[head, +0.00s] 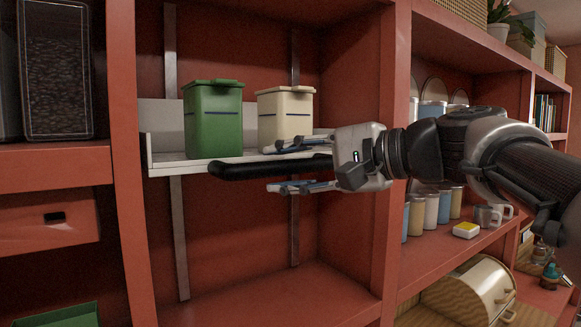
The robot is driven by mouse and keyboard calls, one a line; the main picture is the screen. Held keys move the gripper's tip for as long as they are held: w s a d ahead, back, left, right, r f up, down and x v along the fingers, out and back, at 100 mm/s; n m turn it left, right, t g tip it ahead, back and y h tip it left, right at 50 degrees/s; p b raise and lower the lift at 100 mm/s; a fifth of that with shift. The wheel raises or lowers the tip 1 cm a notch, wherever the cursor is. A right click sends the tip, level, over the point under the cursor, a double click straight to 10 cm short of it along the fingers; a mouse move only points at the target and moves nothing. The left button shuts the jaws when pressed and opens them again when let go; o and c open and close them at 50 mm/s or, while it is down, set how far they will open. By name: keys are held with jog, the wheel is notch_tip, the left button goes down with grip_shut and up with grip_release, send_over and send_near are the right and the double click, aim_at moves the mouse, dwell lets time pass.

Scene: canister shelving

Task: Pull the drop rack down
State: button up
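The drop rack (159,160) is a white tray-like shelf on two upright metal rails (180,235) inside a red bay. A black bar handle (235,169) runs along its front. A green lidded canister (213,125) and a cream lidded canister (286,112) stand upright on the rack. My gripper (272,168) reaches in from the right with one finger above the handle's right part and one below it. The fingers look open around the bar, with a gap visible below it. The handle's right end is hidden by my gripper; contact is unclear.
The bay below the rack is empty down to its red bottom shelf (270,297). Red uprights (391,165) stand on both sides. The right-hand bay holds jars, mugs (487,217), a yellow-topped box (466,230) and a cream bread bin (480,287). A dark-filled container (55,70) stands at left.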

grip_shut()
dwell(0.5)
